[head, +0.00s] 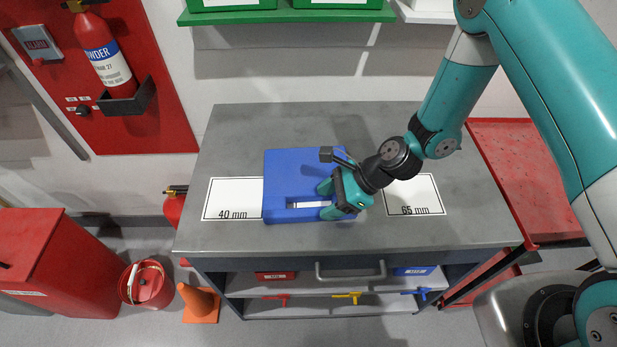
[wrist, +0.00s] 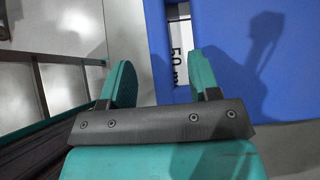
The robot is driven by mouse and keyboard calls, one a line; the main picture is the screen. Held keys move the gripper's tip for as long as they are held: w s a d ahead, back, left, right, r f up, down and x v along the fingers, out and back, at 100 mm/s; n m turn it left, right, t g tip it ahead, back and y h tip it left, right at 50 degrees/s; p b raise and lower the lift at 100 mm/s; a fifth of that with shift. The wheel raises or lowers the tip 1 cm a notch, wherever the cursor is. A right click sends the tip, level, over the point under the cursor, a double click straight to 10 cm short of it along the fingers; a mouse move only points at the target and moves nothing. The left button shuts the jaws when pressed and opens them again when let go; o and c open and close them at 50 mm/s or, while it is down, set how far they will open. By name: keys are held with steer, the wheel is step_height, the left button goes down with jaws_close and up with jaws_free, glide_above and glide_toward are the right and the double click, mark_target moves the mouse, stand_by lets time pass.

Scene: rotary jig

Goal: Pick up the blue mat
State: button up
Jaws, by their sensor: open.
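The blue mat (head: 290,168) lies flat on the grey workbench. It has a slot near its front edge, and a white label marked "50 m…" shows through the slot in the wrist view. My gripper (head: 326,200) is open over the right front part of the mat. In the wrist view, the mat's narrow front strip (wrist: 154,40) lies between the two green fingers of my gripper (wrist: 163,80). One finger is beyond the front edge and the other is at the slot side. I cannot tell how far the fingertips are above the bench.
The grey workbench (head: 240,125) has white labels at either side, "40 mm" (head: 232,198) and "65 mm" (head: 414,196), with nothing on them. A drawer handle (head: 350,272) and shelves with small bins are below.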

mark_target(311, 211)
steer(key=p+x, duration=0.1)
steer(key=x, duration=0.3)
steer(key=shift+a+f, duration=0.1)
steer(key=shift+a, duration=0.2)
jaws_close()
steer(key=shift+r, duration=0.2)
